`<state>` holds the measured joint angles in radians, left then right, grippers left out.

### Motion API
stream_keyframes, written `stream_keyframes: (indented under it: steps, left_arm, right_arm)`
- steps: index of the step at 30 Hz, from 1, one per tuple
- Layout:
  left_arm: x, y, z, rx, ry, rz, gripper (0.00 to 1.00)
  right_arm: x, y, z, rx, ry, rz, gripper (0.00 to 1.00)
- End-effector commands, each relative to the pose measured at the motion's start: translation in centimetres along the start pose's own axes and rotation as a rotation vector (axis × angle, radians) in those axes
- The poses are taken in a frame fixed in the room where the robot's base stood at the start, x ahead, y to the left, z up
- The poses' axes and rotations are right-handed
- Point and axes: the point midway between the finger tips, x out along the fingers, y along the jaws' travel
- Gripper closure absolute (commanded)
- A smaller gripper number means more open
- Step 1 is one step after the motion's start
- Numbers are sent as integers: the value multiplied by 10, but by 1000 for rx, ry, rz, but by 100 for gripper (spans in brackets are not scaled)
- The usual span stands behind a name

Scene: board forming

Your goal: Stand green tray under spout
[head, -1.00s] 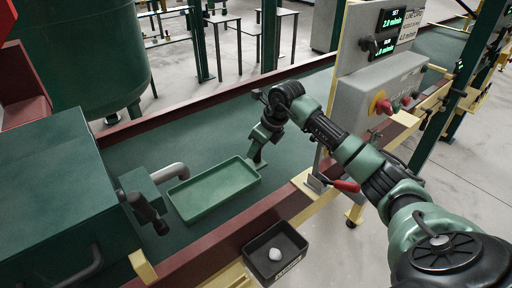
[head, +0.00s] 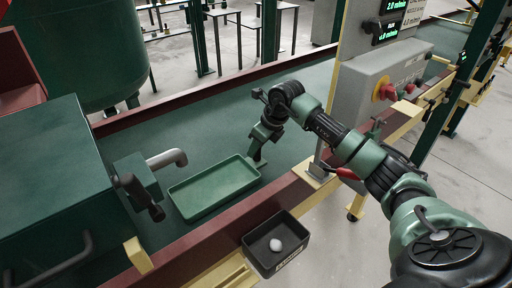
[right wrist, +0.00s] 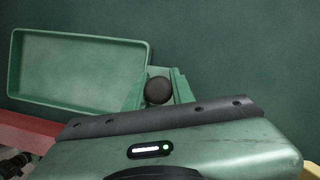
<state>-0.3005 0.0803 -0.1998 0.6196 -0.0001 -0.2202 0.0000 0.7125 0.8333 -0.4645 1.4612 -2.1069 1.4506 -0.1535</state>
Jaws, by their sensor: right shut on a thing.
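The green tray (head: 214,188) lies flat on the green conveyor belt, empty, its left end close to the grey spout (head: 167,158). In the right wrist view the tray (right wrist: 78,70) extends to the left from between my fingers (right wrist: 157,88). My left gripper is not in view.
A green machine box (head: 50,180) with a black-handled valve (head: 138,195) carries the spout. A black bin (head: 276,244) holding a white lump sits at the belt's front rail. A grey control box (head: 378,85) with a red button stands right. The belt (head: 215,115) behind the tray is clear.

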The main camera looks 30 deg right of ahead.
Motion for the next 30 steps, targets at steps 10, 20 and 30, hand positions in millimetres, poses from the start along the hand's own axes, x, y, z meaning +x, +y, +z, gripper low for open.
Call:
stream_keyframes:
  steps: [10,20,30]
  left_arm:
    - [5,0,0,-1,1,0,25]
    - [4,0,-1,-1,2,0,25]
    - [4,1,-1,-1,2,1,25]
  right_arm:
    - [5,0,-1,1,-3,0,100]
    - [4,0,-2,0,-1,0,51]
    - [5,0,-2,0,1,0,36]
